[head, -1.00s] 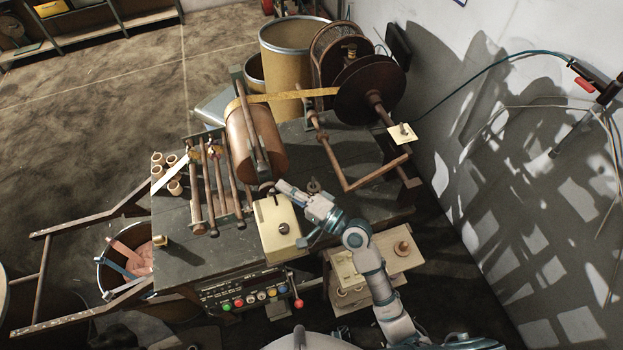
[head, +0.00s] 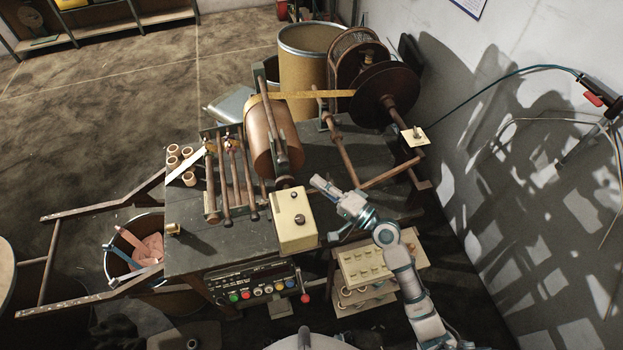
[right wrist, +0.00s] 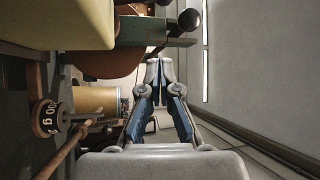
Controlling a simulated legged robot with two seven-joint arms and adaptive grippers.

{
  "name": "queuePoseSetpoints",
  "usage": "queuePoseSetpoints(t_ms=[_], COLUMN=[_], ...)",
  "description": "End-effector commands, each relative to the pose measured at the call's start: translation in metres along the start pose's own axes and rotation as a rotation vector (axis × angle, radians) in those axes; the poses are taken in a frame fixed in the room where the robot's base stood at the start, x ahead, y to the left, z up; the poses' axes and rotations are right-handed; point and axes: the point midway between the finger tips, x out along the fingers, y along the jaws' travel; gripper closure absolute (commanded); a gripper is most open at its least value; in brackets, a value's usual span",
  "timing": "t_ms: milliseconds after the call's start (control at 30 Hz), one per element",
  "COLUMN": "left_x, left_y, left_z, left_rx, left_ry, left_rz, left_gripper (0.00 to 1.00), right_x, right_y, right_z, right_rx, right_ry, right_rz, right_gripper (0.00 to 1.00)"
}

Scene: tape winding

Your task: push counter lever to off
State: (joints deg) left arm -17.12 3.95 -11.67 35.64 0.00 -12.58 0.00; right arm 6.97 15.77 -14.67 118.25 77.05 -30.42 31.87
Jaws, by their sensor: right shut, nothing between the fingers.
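A cream box (head: 295,232) with small dark knobs on top stands at the front edge of the dark machine table; it looks like the counter. Its cream side also fills the upper left of the right wrist view (right wrist: 65,22). My right gripper (head: 317,182) is shut and empty, just behind and right of the box, apart from it. In the right wrist view its fingertips (right wrist: 160,64) meet below a dark ball knob (right wrist: 189,19) on a short stem. I cannot tell for sure which knob is the counter lever. My left gripper is not in view.
A copper-brown roller (head: 273,138) and a large brown reel (head: 398,92) stand behind. A control panel (head: 258,287) with coloured buttons and a red ball knob (head: 305,299) is below the table front. A rack (head: 366,262) stands below my right arm. The wall is at the right.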

Motion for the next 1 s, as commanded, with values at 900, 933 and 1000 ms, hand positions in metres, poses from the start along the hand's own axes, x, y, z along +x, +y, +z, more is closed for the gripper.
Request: queuePoseSetpoints(t_ms=[900, 933, 1000], left_x=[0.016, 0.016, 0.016], left_y=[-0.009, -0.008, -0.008], left_z=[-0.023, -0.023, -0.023], left_rx=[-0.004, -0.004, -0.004], left_ry=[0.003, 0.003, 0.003], left_rz=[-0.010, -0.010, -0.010], left_gripper=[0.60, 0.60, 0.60], right_x=[-0.034, -0.033, -0.033], right_y=[0.024, 0.024, 0.024], right_z=[-0.008, -0.007, -0.007], right_rx=[-0.001, -0.001, -0.001], right_ry=[0.001, 0.001, 0.001], right_rz=[-0.003, -0.003, -0.003], right_gripper=[1.00, 1.00, 1.00])
